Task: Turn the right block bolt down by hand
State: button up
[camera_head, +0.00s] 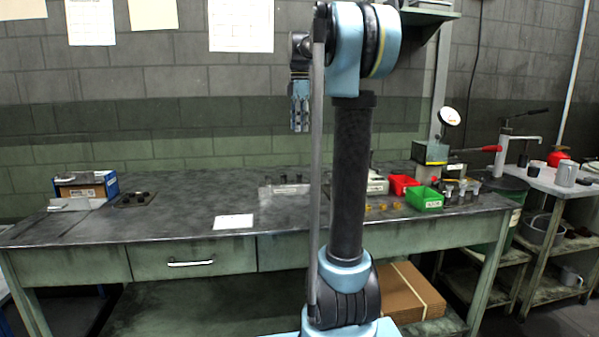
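My gripper (300,122) hangs fingers down from my raised arm, high above the bench and in front of the back wall. It looks empty, and its fingers are too small to tell open from shut. On the workbench (180,220), below my gripper, a low grey metal block (280,190) carries small dark upright pieces. Its right part is hidden behind my arm. I cannot pick out the right block bolt. A pale device (377,186) shows partly behind my arm, to the right.
A red bin (403,184) and a green bin (425,199) stand at the bench's right, near a lever press (430,153). A white card (233,222) lies near the front edge. A blue box (87,186) and a dark tray (135,200) are at left. The bench's left middle is clear.

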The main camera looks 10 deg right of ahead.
aim_at(300, 174)
notch_tip(300, 174, down, 17)
jog(key=shift+f, duration=0.2)
dwell(0.6)
jog(key=shift+c, duration=0.2)
jog(key=shift+d, duration=0.1)
grip_shut()
